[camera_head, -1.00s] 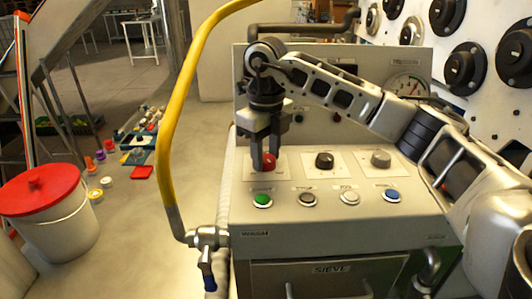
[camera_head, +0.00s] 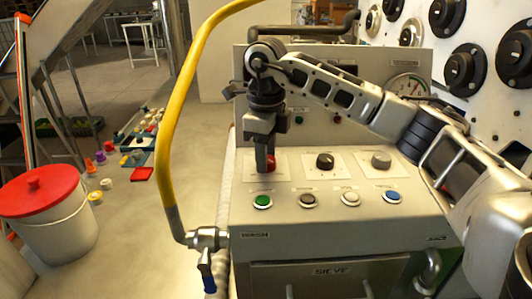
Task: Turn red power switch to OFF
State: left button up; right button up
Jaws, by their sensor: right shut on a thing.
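The red power switch (camera_head: 271,164) is a red knob at the left end of the knob row on the grey control box (camera_head: 335,228). My right gripper (camera_head: 265,165) points down onto it from above. It is shut on the knob, and its fingers, seen nearly edge-on, hide part of it. The knob's exact setting cannot be read. The right arm reaches in from the right across the back of the box. My left gripper is not in view.
A black knob (camera_head: 325,161) and a grey knob (camera_head: 381,160) stand to the right. A yellow hose (camera_head: 168,130) rises at left. A red-lidded bucket (camera_head: 45,215) stands on the floor.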

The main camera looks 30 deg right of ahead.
jog(key=shift+r, duration=0.1)
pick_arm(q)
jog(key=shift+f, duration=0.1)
pick_arm(e)
jog(key=o, duration=1)
jog(key=shift+r, duration=0.35)
pick_arm(q)
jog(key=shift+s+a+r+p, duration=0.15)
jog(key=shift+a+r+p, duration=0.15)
jog(key=shift+p, duration=0.35)
pick_arm(e)
notch_tip(320, 180, up, 15)
jog(key=shift+r, duration=0.1)
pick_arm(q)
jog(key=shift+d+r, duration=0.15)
